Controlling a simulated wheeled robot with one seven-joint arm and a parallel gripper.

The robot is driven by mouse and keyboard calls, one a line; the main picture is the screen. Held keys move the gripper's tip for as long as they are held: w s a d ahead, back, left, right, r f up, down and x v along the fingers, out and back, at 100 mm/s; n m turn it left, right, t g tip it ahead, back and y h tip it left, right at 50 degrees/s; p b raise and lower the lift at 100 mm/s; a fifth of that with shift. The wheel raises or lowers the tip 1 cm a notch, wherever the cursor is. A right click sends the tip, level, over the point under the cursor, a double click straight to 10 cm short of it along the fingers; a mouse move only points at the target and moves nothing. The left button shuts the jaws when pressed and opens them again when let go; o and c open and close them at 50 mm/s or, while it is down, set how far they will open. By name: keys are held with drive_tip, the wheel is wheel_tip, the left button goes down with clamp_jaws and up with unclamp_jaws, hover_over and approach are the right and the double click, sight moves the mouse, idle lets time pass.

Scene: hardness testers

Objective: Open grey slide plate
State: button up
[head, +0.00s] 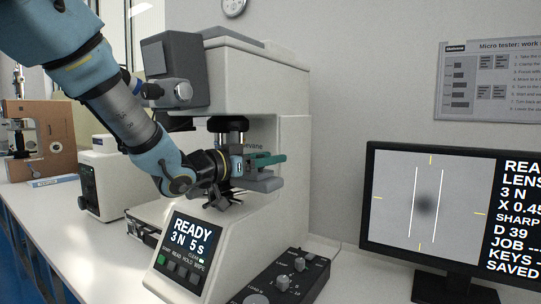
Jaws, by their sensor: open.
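The micro hardness tester (262,88) stands on the white bench, with its turret above a small stage. A grey plate-like part (265,184) sticks out at the right side of the stage. I take it for the grey slide plate, though much of the stage is hidden behind my wrist. My gripper (274,160) reaches in from the left, in front of the tester's column. Its teal fingers point right, just above the grey part. The gripper is open. I cannot tell whether the fingers touch the grey part.
A control box with knobs (287,280) stands in front of the tester, and a monitor (441,215) is at the right. The tester's READY panel (187,250) is below my wrist. Another pale machine (104,178) and a brown one (47,138) stand at the left.

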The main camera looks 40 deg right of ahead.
drive_tip(key=shift+d, duration=0.4)
drive_tip(key=shift+c, duration=0.2)
clamp_jaws()
idle(1.0)
